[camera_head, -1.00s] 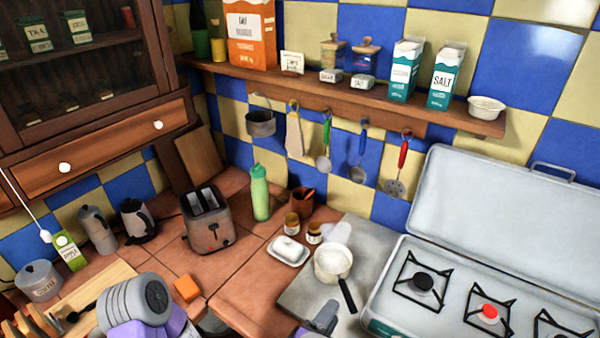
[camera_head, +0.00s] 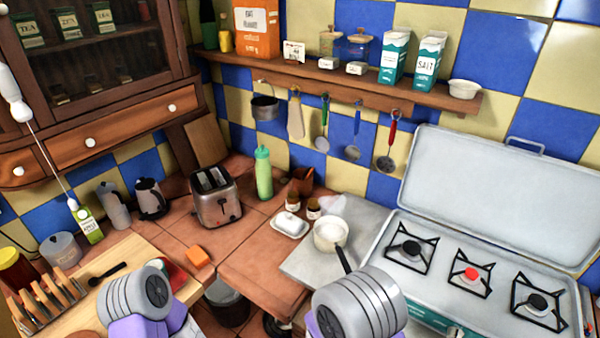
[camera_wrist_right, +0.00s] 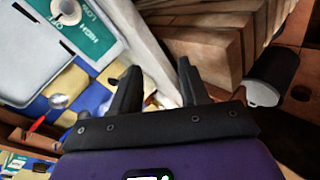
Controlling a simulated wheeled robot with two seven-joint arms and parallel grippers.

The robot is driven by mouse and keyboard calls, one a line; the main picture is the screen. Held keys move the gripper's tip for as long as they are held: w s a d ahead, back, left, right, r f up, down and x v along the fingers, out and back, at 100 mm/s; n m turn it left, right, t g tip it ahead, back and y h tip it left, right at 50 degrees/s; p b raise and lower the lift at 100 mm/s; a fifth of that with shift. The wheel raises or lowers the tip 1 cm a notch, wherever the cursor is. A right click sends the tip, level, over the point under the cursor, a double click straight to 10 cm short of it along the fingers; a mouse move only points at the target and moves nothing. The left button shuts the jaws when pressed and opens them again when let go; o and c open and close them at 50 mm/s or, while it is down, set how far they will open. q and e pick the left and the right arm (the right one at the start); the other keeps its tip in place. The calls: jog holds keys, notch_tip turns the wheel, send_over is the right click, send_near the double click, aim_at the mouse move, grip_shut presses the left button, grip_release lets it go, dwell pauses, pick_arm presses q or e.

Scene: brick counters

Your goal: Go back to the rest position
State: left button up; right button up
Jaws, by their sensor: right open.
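In the head view my left arm shows at the bottom left as a grey ribbed joint with purple parts; its gripper is out of the picture. My right arm shows at the bottom centre as a similar grey ribbed joint, in front of the counter; its gripper is not seen there. In the right wrist view my right gripper (camera_wrist_right: 158,88) has its two dark fingers apart with nothing between them. It is near the counter's side, with the stove's front panel (camera_wrist_right: 85,25) at the upper left.
The gas stove (camera_head: 465,260) stands at the right, lid raised. A white pot (camera_head: 330,234) sits beside it on a grey slab. A toaster (camera_head: 216,200), green bottle (camera_head: 263,175) and butter dish (camera_head: 289,225) stand behind. A cutting board (camera_head: 130,255) lies left. A bin (camera_head: 227,303) stands below the counter.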

jog(key=s+d+f+m+g+y, duration=0.2)
jog(key=s+f+m+g+y, duration=0.15)
jog(key=f, duration=0.65)
jog(key=s+a+f+m+g+y, duration=0.1)
jog(key=s+f+m+g+y, duration=0.45)
jog(key=s+m, duration=0.4)
notch_tip(320, 180, down, 10)
jog(key=s+n+b, duration=0.1)
jog(key=n+b, duration=0.1)
jog(key=b, duration=0.8)
jog(key=shift+s+g+h, duration=0.3)
jog(key=shift+s, duration=0.1)
jog(key=shift+a+r, duration=0.1)
